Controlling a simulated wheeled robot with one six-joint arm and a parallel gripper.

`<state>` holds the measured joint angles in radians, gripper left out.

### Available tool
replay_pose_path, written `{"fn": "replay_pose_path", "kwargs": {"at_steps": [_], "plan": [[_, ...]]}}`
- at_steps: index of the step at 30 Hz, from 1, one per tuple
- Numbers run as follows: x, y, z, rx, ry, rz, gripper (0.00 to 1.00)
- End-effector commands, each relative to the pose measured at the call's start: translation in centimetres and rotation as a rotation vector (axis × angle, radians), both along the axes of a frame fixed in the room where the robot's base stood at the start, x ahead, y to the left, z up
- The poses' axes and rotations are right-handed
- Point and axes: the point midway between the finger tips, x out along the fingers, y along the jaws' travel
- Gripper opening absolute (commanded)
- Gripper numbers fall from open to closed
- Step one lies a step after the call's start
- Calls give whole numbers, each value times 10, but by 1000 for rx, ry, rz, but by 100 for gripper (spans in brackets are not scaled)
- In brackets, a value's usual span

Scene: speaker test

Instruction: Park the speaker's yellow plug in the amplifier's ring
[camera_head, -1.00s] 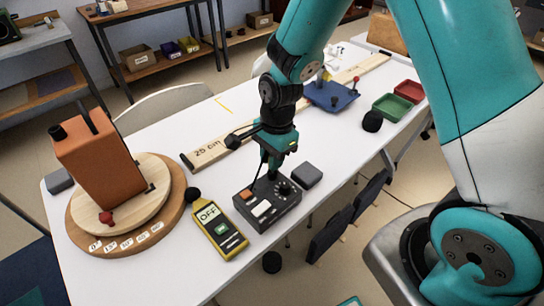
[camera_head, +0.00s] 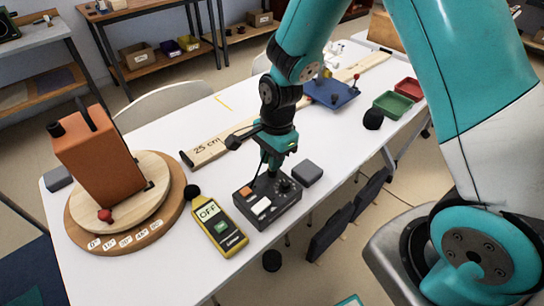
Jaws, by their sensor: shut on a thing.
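The speaker (camera_head: 98,165) is a brown-orange box standing on a round wooden turntable (camera_head: 160,222) at the left of the table. The amplifier (camera_head: 250,207) is a dark box with an orange button, a white switch and a black knob, near the table's front edge. My gripper (camera_head: 271,174) points down at the amplifier's back part and is shut. The thing between its jaws is too small and covered to make out; I take it for the yellow plug. A thin dark cable runs beside the gripper. The ring cannot be told apart behind the fingers.
A yellow meter (camera_head: 219,227) reading OFF lies left of the amplifier. A grey block (camera_head: 307,173) sits close on its right. A long wooden ruler (camera_head: 207,151) lies behind. A blue tray (camera_head: 331,94), a green bin (camera_head: 391,105) and a red bin (camera_head: 409,90) stand farther back.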

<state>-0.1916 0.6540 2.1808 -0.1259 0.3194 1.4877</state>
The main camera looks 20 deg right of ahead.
Motion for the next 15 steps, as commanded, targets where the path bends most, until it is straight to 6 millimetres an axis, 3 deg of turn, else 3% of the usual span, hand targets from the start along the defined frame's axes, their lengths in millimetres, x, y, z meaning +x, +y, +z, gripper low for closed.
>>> {"fn": "replay_pose_path", "kwargs": {"at_steps": [5, 6, 9, 15], "plan": [[0, 0, 0, 0, 0, 0, 0], [0, 0, 0, 0, 0, 0, 24], [0, 0, 0, 0, 0, 0, 47], [0, 0, 0, 0, 0, 0, 49]]}}
